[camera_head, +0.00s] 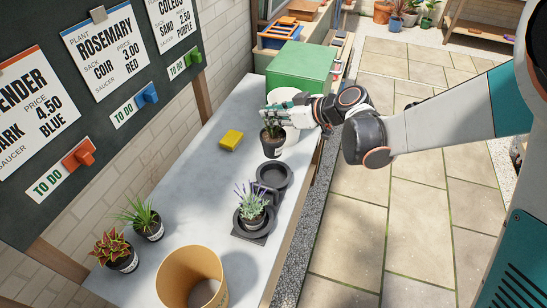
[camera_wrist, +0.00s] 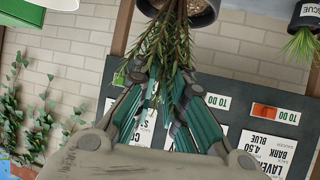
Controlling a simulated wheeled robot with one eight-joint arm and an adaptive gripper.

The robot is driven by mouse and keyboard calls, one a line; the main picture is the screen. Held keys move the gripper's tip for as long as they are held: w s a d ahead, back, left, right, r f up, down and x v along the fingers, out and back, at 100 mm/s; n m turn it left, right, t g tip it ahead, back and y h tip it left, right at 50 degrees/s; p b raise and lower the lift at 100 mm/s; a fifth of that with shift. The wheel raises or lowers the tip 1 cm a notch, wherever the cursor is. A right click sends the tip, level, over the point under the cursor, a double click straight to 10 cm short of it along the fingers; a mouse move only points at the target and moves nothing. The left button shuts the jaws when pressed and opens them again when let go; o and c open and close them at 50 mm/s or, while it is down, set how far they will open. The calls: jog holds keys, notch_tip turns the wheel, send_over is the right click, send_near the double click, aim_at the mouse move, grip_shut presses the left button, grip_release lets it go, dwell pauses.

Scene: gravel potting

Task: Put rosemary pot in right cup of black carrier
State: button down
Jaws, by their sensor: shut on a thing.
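The rosemary pot (camera_head: 272,147) is a dark pot with a pale label and upright green needles. My gripper (camera_head: 273,115) is shut on the rosemary above the pot's rim. In the wrist view the teal fingers of my gripper (camera_wrist: 168,95) close around the stems of the rosemary (camera_wrist: 165,45), and its dark pot (camera_wrist: 197,10) is cut by the top edge. The black carrier (camera_head: 246,238) stands on the table. Its far cup (camera_head: 273,177) is empty, and its near cup holds a lavender pot (camera_head: 252,221). The rosemary pot shows just beyond the empty cup; its height is hard to tell.
A yellow sponge-like block (camera_head: 231,140) lies left of the pot. A green box (camera_head: 300,70) and a white round container (camera_head: 292,134) are behind. A spiky green plant (camera_head: 143,219), a red-leaved plant (camera_head: 116,252) and a tan bucket (camera_head: 190,276) stand nearer.

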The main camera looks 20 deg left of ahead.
aim_at(274, 150)
notch_tip(274, 150, down, 14)
jog(key=b, duration=0.3)
jog(key=shift+r+b, duration=0.1)
jog(key=shift+b, duration=0.25)
jog(key=c, duration=2)
grip_release()
jog(key=o, duration=0.4)
jog(key=shift+c, duration=0.2)
jog(key=shift+r, duration=0.1)
jog(key=p+v, duration=0.2)
jog(key=v, duration=1)
jog(key=shift+p, duration=0.3)
